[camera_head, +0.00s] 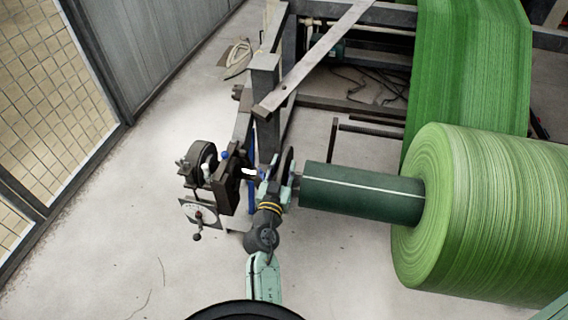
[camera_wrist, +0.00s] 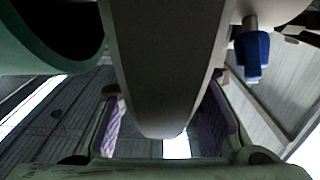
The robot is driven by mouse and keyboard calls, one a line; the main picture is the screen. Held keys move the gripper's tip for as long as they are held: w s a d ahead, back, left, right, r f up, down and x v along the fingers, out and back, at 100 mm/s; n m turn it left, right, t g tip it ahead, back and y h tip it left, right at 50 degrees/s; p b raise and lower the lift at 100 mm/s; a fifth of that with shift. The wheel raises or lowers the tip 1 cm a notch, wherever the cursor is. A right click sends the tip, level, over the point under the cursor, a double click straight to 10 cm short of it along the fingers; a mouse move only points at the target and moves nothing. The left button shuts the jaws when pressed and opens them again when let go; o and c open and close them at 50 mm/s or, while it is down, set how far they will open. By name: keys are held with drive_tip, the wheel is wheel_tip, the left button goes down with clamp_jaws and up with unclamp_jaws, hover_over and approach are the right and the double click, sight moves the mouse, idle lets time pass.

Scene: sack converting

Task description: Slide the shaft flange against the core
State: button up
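The core (camera_head: 350,190) is a dark green tube with a pale line, projecting left from the green roll. The shaft flange (camera_head: 288,165) is a dark disc seen nearly edge-on, left of the core's end with a small gap. My gripper (camera_head: 277,188) is at the flange's near rim. In the wrist view a broad grey rounded edge (camera_wrist: 165,80), apparently the flange rim, comes down between my two purple-padded fingers (camera_wrist: 163,125). The fingers straddle it; whether the pads press on it is not clear. The core end (camera_wrist: 50,30) seems to show at upper left.
The green roll (camera_head: 490,215) fills the right, with its web (camera_head: 465,80) running up. A bearing stand with a dark wheel (camera_head: 203,160) is left of the flange. A blue-capped bolt (camera_wrist: 252,55) is close on the right. Steel frame beams (camera_head: 320,55) stand behind; floor in front is clear.

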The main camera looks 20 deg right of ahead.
clamp_jaws()
idle(0.3)
idle(0.6)
